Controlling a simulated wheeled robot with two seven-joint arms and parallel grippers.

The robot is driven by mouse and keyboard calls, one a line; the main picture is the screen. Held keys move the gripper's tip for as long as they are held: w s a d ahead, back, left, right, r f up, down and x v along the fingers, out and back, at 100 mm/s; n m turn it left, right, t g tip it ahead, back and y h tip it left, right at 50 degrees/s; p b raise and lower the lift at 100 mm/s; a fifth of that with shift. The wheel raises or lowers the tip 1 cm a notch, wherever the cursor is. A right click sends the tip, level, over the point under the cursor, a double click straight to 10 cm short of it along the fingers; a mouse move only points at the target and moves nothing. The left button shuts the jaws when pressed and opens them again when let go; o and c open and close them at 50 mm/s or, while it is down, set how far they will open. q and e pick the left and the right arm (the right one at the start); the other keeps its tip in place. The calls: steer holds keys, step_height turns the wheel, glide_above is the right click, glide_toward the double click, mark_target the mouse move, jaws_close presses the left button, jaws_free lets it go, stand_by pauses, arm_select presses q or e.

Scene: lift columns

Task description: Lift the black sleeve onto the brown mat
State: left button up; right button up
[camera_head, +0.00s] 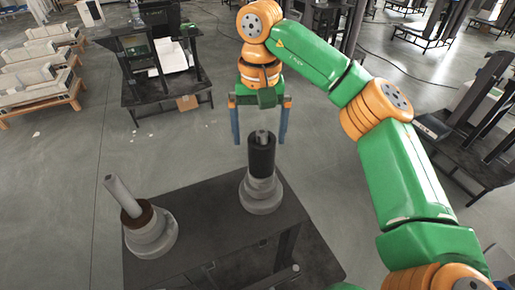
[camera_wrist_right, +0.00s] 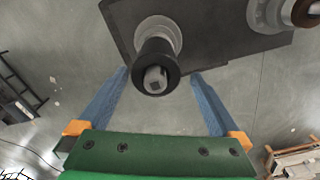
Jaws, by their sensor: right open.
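The black sleeve (camera_head: 262,158) stands upright around a grey post on a round light-grey base (camera_head: 261,196), on the right part of a dark table. The post's tip shows above it. In the right wrist view the sleeve (camera_wrist_right: 157,66) lies between the open fingers (camera_wrist_right: 160,74), with gaps on both sides. A brown ring (camera_head: 138,215) sits around a tilted grey post (camera_head: 122,196) at the left; I see no flat brown mat. My left gripper is out of view.
The dark table (camera_head: 205,210) has bare surface between the two posts and in front. A second round grey base (camera_head: 152,240) carries the tilted post. A black workstation (camera_head: 150,85), light benches (camera_head: 40,75) and dark racks stand farther off on grey floor.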

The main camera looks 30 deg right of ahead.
mark_target(262, 153)
steer(key=f, duration=0.2)
steer(key=f+p, duration=0.1)
steer(key=f, duration=0.2)
steer(key=shift+s+d+f+p, duration=0.15)
steer(key=shift+d+f+p, duration=0.15)
steer(key=shift+f, duration=0.25)
steer(key=shift+s+a, duration=0.1)
steer(key=c, duration=1.5)
steer(key=shift+r, duration=0.2)
steer(key=shift+r, duration=0.35)
step_height(262, 153, up, 6)
steer(key=shift+f+b, duration=0.25)
steer(key=shift+b, duration=0.1)
step_height(262, 153, up, 12)
steer(key=p, duration=0.6)
